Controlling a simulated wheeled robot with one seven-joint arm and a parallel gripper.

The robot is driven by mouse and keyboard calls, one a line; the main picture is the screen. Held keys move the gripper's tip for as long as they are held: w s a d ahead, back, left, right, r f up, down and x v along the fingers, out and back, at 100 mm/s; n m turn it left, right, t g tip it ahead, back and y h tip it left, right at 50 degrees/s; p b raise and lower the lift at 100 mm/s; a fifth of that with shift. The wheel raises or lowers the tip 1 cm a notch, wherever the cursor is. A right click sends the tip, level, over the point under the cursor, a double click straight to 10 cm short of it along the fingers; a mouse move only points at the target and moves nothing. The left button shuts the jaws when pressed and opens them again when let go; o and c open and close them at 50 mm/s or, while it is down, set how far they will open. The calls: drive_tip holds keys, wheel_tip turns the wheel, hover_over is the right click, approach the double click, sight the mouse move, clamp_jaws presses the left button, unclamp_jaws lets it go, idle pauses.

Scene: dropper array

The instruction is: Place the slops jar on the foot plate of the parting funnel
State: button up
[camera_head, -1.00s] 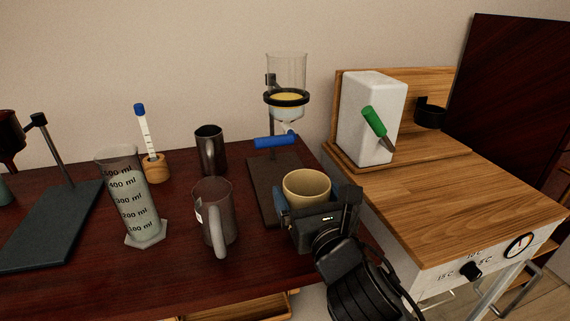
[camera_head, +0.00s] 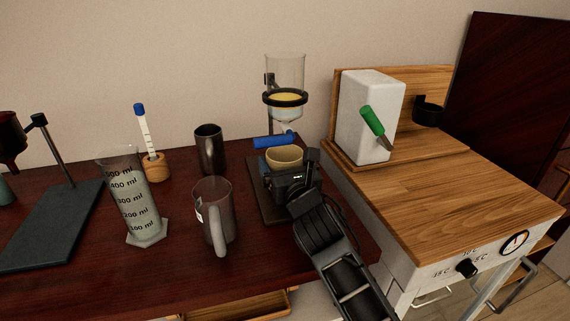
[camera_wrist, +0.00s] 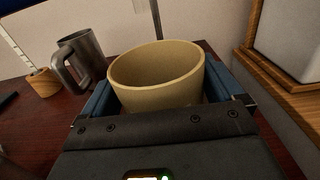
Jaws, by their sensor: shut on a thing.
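The slops jar is a tan open-topped pot (camera_head: 285,156). My gripper (camera_head: 286,172) is shut on it, with a blue-lined finger on each side in the wrist view (camera_wrist: 155,80). The jar is upright, over or on the dark foot plate (camera_head: 268,206); whether it touches the plate is hidden by my gripper. The parting funnel (camera_head: 286,85) is a clear vessel holding yellow liquid above a clear layer, carried in a black ring on a stand. Its blue tap handle (camera_head: 273,142) sits just above and behind the jar.
A grey metal jug (camera_head: 214,212) stands left of the plate, with a dark mug (camera_head: 209,150) behind it. A measuring cylinder (camera_head: 138,200) and a blue-capped dropper in a wooden holder (camera_head: 155,167) are further left. A white block (camera_head: 370,115) stands on the right cabinet.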

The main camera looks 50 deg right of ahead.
drive_tip(key=shift+f, duration=0.15)
drive_tip(key=o, duration=0.8)
drive_tip(key=shift+c, duration=0.2)
drive_tip(key=b+v, duration=0.1)
drive_tip(key=v, duration=1.1)
drive_tip(key=shift+r, duration=0.2)
